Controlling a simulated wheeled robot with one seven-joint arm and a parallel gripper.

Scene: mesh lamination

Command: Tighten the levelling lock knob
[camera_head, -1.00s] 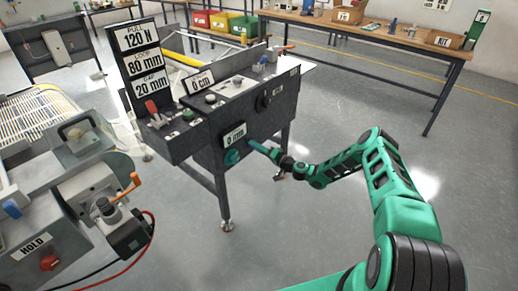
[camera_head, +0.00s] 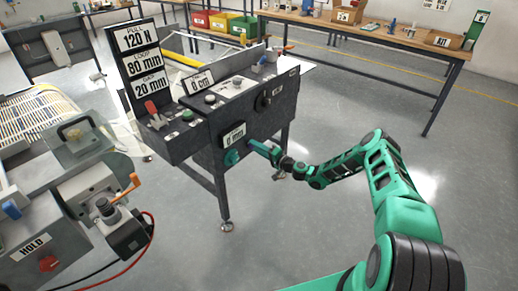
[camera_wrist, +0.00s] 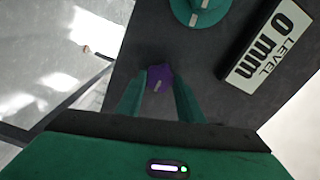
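A small purple lobed knob (camera_wrist: 158,78) with a pale mark sits on the dark panel in the wrist view. I take it for the levelling lock knob. My gripper (camera_wrist: 160,85) reaches the panel with one green finger on each side of this knob, and the fingertips appear to press on it. In the head view my gripper (camera_head: 262,148) meets the front of the dark machine (camera_head: 205,170), and the knob is hidden there. A larger teal knob (camera_wrist: 197,8) sits beside it, and also shows in the head view (camera_head: 231,158). The level display (camera_wrist: 270,45) reads 0 mm.
The sign board (camera_head: 143,60) shows 120 N, 80 mm and 20 mm. A red-handled lever (camera_head: 151,108) stands on the machine's ledge. Another machine with a HOLD label (camera_head: 35,246) and an orange handle is at left. The floor right of the dark machine is open.

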